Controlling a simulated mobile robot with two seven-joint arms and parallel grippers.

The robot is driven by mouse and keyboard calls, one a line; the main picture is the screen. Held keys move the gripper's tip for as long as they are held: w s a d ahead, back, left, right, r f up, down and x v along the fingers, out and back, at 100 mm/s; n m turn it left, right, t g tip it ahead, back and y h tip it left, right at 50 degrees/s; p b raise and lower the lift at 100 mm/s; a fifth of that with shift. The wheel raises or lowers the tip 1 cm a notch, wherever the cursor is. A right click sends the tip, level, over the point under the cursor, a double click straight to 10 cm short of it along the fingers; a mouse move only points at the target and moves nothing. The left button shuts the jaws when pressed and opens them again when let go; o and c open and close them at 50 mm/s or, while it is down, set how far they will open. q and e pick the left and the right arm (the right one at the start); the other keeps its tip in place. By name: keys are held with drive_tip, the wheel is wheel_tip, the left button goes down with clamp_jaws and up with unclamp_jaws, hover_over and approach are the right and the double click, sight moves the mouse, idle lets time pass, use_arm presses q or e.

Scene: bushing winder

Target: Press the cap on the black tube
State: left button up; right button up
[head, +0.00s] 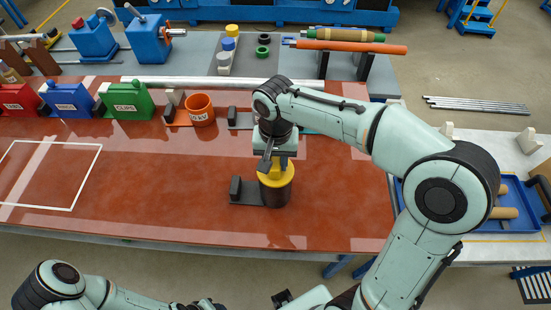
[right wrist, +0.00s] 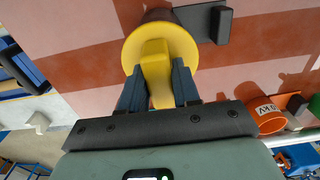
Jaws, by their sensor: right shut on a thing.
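The yellow cap (head: 283,176) sits at the top of the black tube (head: 275,194), which stands upright in a dark holder (head: 240,192) on the red-brown table. My right gripper (head: 278,162) is above the tube, pointing down, shut on the cap's raised grip. In the right wrist view the gripper's two blue fingers (right wrist: 157,85) hold the yellow grip from both sides. The cap's disc (right wrist: 190,47) covers most of the tube (right wrist: 158,15) there. I cannot tell whether the cap is fully seated. My left arm shows at the bottom left, its gripper out of view.
An orange cup (head: 201,114) and green (head: 126,103), blue (head: 68,103) and red bins (head: 18,102) line the table's back left. A rack with an orange rod (head: 350,47) stands behind. The table's front left, with a white outline (head: 48,178), is clear.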

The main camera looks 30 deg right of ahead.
drive_tip(key=shift+f, duration=0.1)
drive_tip(key=o, duration=1.1)
use_arm(q)
drive_tip(key=w+r+p, duration=0.2)
drive_tip(key=r, duration=0.1)
drive_tip(key=shift+w, duration=0.3)
use_arm(e)
wheel_tip(320, 180, up, 14)
drive_tip(key=shift+f, duration=0.25)
use_arm(q)
drive_tip(key=shift+s, duration=0.1)
